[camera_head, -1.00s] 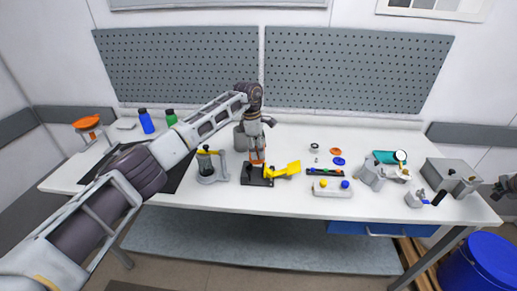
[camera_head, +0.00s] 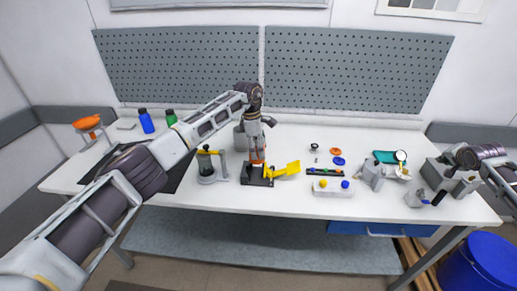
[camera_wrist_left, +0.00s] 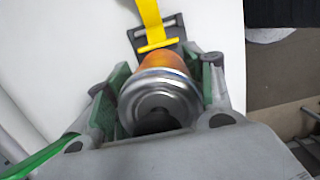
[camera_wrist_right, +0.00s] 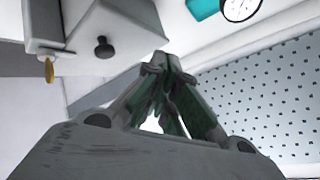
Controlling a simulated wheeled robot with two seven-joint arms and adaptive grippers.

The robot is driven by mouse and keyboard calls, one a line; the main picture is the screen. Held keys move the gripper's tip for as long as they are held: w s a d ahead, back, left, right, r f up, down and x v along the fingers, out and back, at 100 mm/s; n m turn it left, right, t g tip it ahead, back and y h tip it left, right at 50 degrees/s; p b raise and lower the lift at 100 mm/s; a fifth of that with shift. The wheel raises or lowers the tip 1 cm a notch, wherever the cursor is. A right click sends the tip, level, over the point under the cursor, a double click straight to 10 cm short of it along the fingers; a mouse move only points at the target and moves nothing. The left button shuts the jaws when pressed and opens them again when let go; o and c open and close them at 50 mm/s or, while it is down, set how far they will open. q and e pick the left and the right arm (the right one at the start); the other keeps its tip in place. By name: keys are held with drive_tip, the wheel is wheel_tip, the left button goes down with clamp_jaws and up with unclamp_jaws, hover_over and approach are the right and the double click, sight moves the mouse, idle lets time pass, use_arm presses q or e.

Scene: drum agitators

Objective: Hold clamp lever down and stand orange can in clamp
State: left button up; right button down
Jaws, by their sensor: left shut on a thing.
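An orange can (camera_wrist_left: 165,62) with a silver end is held between the green-padded fingers of my left gripper (camera_wrist_left: 163,95), which is shut on it. In the head view my left gripper (camera_head: 258,148) points down and the can is over the dark clamp base (camera_head: 257,182). Whether the can touches the base is hard to tell. The yellow clamp lever (camera_head: 289,168) slopes up to the right; it also shows beyond the can in the left wrist view (camera_wrist_left: 150,18). My right gripper (camera_wrist_right: 168,65) is empty with fingertips together, far right of the clamp.
A dispenser with a yellow handle (camera_head: 206,172) stands left of the clamp. A white button box (camera_head: 333,187) and a dark strip (camera_head: 325,171) lie right of it. Grey machines (camera_head: 370,175) stand further right, and a large grey box (camera_head: 436,172) is near my right gripper.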

drive_tip(key=w+a+n+y, duration=0.1)
drive_tip(key=w+a+n, duration=0.1)
drive_tip(key=a, duration=0.6)
drive_tip(key=w+a+f+n+y, duration=0.1)
drive_tip(key=a+n, duration=0.2)
drive_tip(key=a, duration=0.5)
drive_tip(key=w+a+n+y, duration=0.1)
drive_tip(key=w+a+n, duration=0.1)
drive_tip(key=a, duration=0.6)
drive_tip(key=shift+w+a+f+y, duration=0.15)
drive_tip(key=shift+w+a+y, duration=0.15)
drive_tip(key=a+n, duration=0.2)
drive_tip(key=a, duration=0.4)
wheel_tip(320, 180, up, 3)
drive_tip(key=n+g+y, duration=0.2)
drive_tip(key=n+y, duration=0.3)
drive_tip(key=n, duration=0.4)
hover_over(296, 169)
drive_tip(key=w, duration=0.1)
drive_tip(key=shift+a, duration=0.2)
drive_tip(key=shift+f, duration=0.1)
drive_tip(key=shift+f, duration=3.1)
drive_tip(key=shift+f, duration=2.3)
